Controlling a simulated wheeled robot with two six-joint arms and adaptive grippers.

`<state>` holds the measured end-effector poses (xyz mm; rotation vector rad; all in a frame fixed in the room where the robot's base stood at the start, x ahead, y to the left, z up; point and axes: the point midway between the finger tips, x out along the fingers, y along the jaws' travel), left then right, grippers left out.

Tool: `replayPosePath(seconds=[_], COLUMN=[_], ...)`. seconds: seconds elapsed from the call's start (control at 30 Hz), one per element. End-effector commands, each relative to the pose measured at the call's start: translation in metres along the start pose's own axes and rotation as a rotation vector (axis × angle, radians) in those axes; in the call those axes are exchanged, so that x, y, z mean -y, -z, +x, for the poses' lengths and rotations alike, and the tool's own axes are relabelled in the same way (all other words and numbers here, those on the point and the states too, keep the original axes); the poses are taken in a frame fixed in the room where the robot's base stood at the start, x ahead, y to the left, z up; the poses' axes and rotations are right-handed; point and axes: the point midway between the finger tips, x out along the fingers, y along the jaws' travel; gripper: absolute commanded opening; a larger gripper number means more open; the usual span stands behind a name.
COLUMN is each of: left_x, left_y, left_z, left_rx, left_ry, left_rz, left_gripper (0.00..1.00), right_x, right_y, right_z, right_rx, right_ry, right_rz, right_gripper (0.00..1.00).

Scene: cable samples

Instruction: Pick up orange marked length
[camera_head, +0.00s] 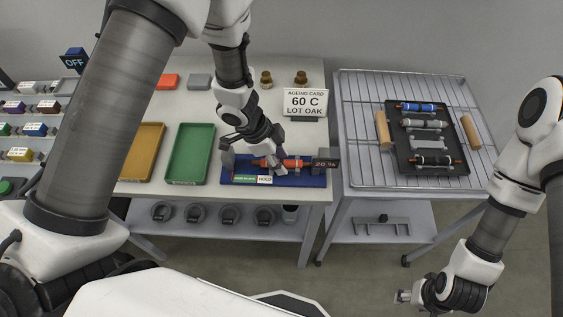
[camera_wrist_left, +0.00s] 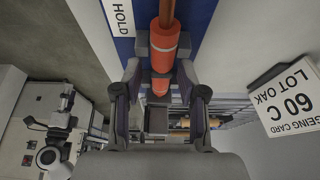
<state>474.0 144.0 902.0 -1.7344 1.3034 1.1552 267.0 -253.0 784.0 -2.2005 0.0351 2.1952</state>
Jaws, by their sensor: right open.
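The orange marked length (camera_head: 297,163) lies along a blue mat (camera_head: 229,178) on the table, with an orange sleeve and a copper-coloured core. In the left wrist view, the orange length (camera_wrist_left: 164,45) runs up from between my fingers, over a grey support. My left gripper (camera_head: 254,164) is over the mat's left part. In the wrist view my left gripper (camera_wrist_left: 158,75) has its fingers apart, one on each side of the orange length; I cannot tell whether they touch it. My right gripper (camera_head: 403,296) is open and empty, low at the right, away from the tables.
Green (camera_head: 190,155) and ochre (camera_head: 143,150) trays lie left of the mat. A wire rack (camera_head: 360,90) holds a dark tray (camera_head: 401,165) with blue, grey and black lengths.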

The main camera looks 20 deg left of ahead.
Motion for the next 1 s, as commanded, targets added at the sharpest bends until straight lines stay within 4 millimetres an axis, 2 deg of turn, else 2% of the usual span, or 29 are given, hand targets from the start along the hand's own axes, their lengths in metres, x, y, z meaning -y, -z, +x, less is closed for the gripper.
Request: replayPosePath(seconds=[0.03, 0.07, 0.1, 0.5, 1.0], left_x=[0.0, 0.0, 0.0, 0.0, -0.004], left_y=[0.0, 0.0, 0.0, 0.001, 0.014], left_z=[0.0, 0.0, 0.0, -0.002, -0.031], left_rx=[0.0, 0.0, 0.0, 0.001, 0.0], left_ry=[0.0, 0.0, 0.0, -0.001, 0.002], left_rz=[0.0, 0.0, 0.0, -0.001, -0.008], left_gripper=[0.14, 0.03, 0.0, 0.0, 0.0], right_x=[0.0, 0.0, 0.0, 0.0, 0.0], right_y=[0.0, 0.0, 0.0, 0.0, 0.0], right_z=[0.0, 0.0, 0.0, -0.002, -0.037], right_rx=[0.0, 0.0, 0.0, 0.0, 0.0], right_ry=[0.0, 0.0, 0.0, 0.0, 0.0], right_rz=[0.0, 0.0, 0.0, 0.0, 0.0], right_gripper=[0.54, 0.54, 0.54, 0.54, 0.54])
